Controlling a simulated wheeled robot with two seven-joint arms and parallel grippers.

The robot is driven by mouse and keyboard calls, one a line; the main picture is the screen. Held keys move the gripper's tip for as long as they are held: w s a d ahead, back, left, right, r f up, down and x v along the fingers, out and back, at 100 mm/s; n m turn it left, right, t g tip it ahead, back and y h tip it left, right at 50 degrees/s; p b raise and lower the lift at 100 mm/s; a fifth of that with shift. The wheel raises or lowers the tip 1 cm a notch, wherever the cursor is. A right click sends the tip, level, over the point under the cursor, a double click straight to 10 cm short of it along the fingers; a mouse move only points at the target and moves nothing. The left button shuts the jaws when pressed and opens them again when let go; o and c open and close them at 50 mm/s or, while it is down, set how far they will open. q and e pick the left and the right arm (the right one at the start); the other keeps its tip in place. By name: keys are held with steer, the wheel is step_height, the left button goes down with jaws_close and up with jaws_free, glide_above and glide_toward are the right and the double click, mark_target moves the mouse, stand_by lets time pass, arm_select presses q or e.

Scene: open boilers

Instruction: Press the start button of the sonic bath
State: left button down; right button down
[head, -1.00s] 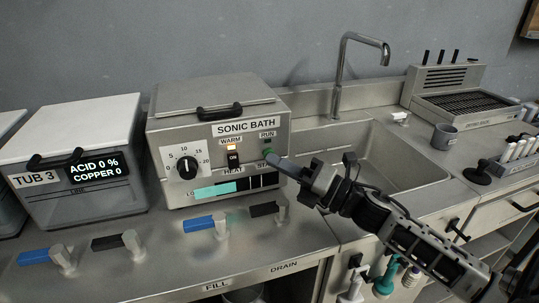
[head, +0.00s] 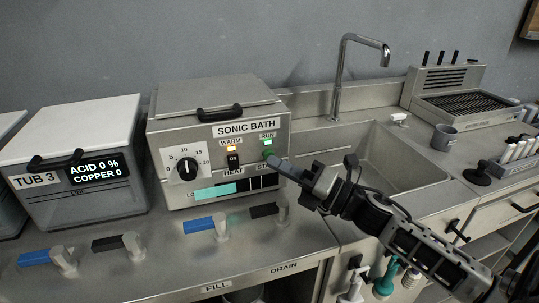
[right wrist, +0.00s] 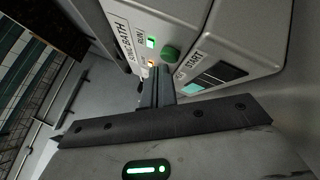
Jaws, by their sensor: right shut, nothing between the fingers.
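The sonic bath (head: 218,140) is a grey metal box with a closed, handled lid. Its green start button (head: 268,154) is at the right of the front panel, and it also shows in the right wrist view (right wrist: 170,53). The RUN lamp (head: 268,142) above the button glows green, and the WARM lamp (head: 232,149) glows amber. My right gripper (head: 273,161) is shut and empty, its tips at the button's lower right edge in the head view. I cannot tell whether they touch it. My left gripper is out of view.
Tub 3 (head: 105,190) stands left of the bath. Blue and black handled valves (head: 205,223) line the counter in front. A sink (head: 375,160) with a tall tap (head: 340,75) is to the right. A grey mug (head: 443,137) stands beyond it.

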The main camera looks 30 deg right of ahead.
steer(key=shift+s+a, duration=0.1)
steer(key=shift+s, duration=0.25)
steer(key=s, duration=0.2)
steer(key=s+a+p, duration=0.1)
steer(key=s, duration=0.2)
stand_by(0.3)
steer(key=shift+w, duration=0.1)
stand_by(0.7)
